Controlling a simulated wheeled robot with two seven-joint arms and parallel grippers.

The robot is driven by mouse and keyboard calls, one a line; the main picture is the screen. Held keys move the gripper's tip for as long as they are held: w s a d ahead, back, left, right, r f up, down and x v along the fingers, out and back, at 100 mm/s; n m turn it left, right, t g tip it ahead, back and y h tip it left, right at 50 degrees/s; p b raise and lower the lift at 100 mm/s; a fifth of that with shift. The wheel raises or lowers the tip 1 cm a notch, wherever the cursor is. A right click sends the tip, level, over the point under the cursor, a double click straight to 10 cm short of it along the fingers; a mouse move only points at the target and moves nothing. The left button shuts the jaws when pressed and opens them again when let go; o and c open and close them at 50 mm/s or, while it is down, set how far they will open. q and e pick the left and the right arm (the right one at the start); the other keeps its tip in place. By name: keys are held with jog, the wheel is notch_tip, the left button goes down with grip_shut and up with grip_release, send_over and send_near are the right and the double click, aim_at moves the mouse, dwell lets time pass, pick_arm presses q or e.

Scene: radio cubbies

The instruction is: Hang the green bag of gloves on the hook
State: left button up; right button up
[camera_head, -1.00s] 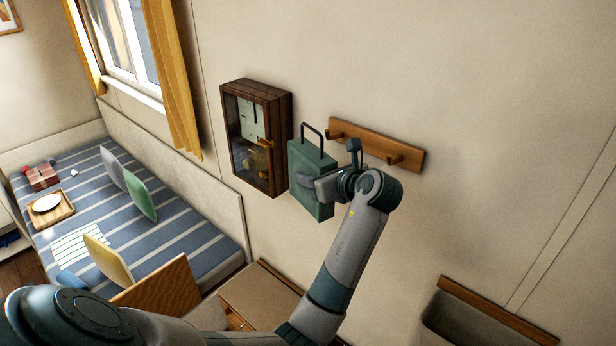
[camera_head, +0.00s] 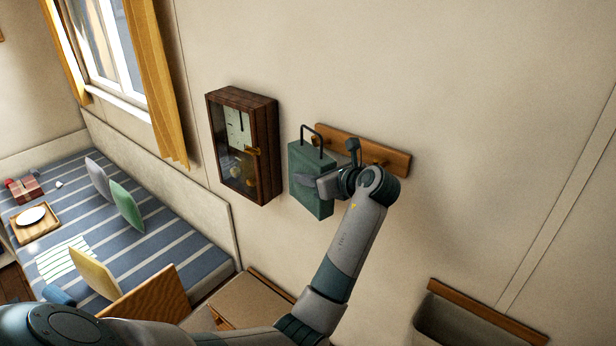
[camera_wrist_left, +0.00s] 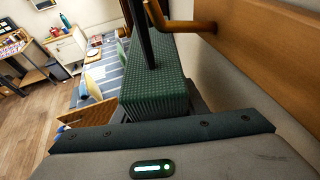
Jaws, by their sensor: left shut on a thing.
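The green bag of gloves (camera_head: 309,172) is a boxy textured bag with a dark loop handle on top. It hangs upright in front of the wall, and also shows in the left wrist view (camera_wrist_left: 155,82). My left gripper (camera_head: 316,186) is shut on the bag's body, its fingers partly hidden. The wooden hook rack (camera_head: 345,143) is on the wall just behind. The handle overlaps the rack's left end, near a wooden hook (camera_wrist_left: 185,26) in the wrist view. I cannot tell whether the handle is around the hook. My right gripper is not in view.
A dark wooden wall clock (camera_head: 243,145) is close to the left of the bag. Below are a wooden cabinet (camera_head: 250,295) and a striped bed (camera_head: 145,235) with cushions. A grey bin (camera_head: 450,325) is at lower right. The wall right of the rack is clear.

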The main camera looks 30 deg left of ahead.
pick_arm(q)
jog(key=shift+w+f, duration=0.1)
jog(key=shift+w, duration=0.9)
jog(key=f, duration=0.1)
jog(key=w+f, duration=0.1)
jog(key=f, duration=0.1)
jog(key=shift+w+d+f, duration=0.1)
jog(key=shift+w, duration=0.05)
dwell(0.5)
jog(key=o, duration=1.3)
jog(key=shift+f, duration=0.1)
